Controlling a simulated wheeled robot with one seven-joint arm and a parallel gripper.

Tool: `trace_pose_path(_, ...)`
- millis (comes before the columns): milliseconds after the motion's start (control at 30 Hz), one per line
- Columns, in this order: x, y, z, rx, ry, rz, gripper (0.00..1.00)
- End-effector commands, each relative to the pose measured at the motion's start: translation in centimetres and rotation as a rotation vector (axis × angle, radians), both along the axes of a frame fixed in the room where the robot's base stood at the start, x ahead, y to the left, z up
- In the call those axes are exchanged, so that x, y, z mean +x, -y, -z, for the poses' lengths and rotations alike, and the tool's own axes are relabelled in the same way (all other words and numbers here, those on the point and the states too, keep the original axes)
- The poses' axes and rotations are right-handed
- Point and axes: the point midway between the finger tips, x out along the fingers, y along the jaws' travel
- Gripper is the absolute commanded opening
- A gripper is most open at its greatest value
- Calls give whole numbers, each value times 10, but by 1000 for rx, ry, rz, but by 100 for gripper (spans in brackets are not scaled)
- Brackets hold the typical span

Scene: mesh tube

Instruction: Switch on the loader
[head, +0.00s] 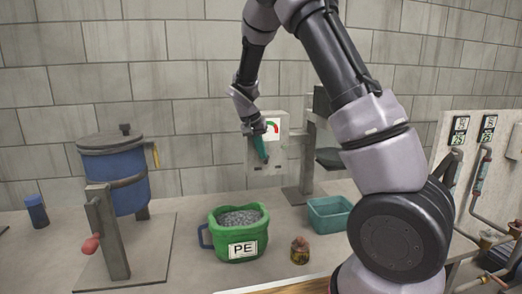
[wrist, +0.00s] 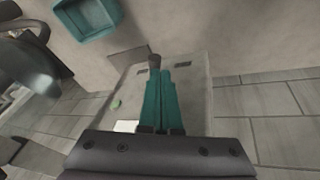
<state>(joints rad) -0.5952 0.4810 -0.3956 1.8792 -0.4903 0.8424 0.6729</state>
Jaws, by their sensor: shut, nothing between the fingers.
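A pale grey box (head: 280,158) with a red-and-green gauge hangs at mid-height in the head view; which part is the loader is not clear. My gripper (head: 264,159) is in front of its face, its teal fingers pointing down. In the wrist view the box face (wrist: 195,95) fills the middle. The fingers of my gripper (wrist: 163,72) are together and empty over it. A brown knob (wrist: 154,61) shows right at the fingertips; I cannot tell whether they touch. A small green spot (wrist: 115,103) is left of the fingers. The fingers hide part of the face.
A green PE bucket of grey pellets (head: 240,220) and a teal bin (head: 330,214) stand below on the bench. The bin also shows in the wrist view (wrist: 88,18). A blue drum (head: 125,185) is at left, a small jar (head: 300,250) in front, pipework (head: 482,165) at right.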

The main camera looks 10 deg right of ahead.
Motion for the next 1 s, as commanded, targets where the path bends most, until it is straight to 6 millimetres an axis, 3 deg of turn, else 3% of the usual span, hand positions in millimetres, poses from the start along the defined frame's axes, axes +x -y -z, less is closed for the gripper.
trace_pose_path(1000,-5,6,0,-1,-2,-140,0)
